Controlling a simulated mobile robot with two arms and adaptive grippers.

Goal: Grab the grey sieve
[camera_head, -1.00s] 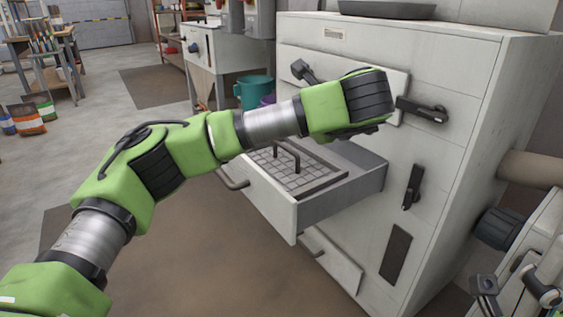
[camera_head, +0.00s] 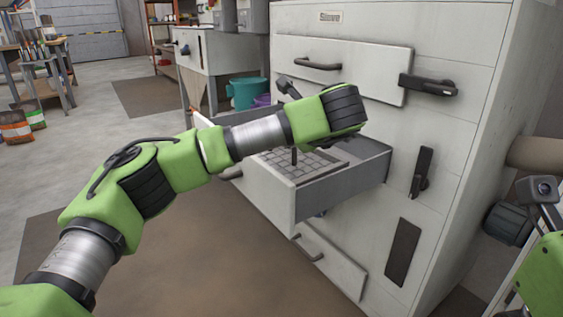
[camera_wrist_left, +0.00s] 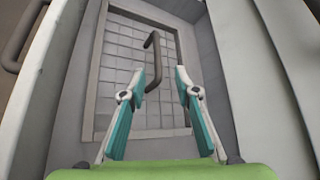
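The grey sieve (camera_head: 314,164) is a flat framed grid with an upright dark handle. It lies inside the open drawer (camera_head: 345,184) of the sifter cabinet. In the left wrist view the sieve (camera_wrist_left: 118,65) fills the drawer, and its handle (camera_wrist_left: 152,62) stands up from the grid. My left gripper (camera_wrist_left: 160,72) is open above the sieve, with its teal-padded fingers spread and the near end of the handle between them in the picture. I cannot tell how far above the handle it is. In the head view my left arm hides this gripper. My right gripper is not in view.
The cabinet (camera_head: 450,160) has a shut upper drawer (camera_head: 345,62) above and a lower drawer (camera_head: 332,262) below the open one. A dark latch (camera_head: 428,85) sticks out from its front. Teal and purple buckets (camera_head: 246,92) stand behind.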

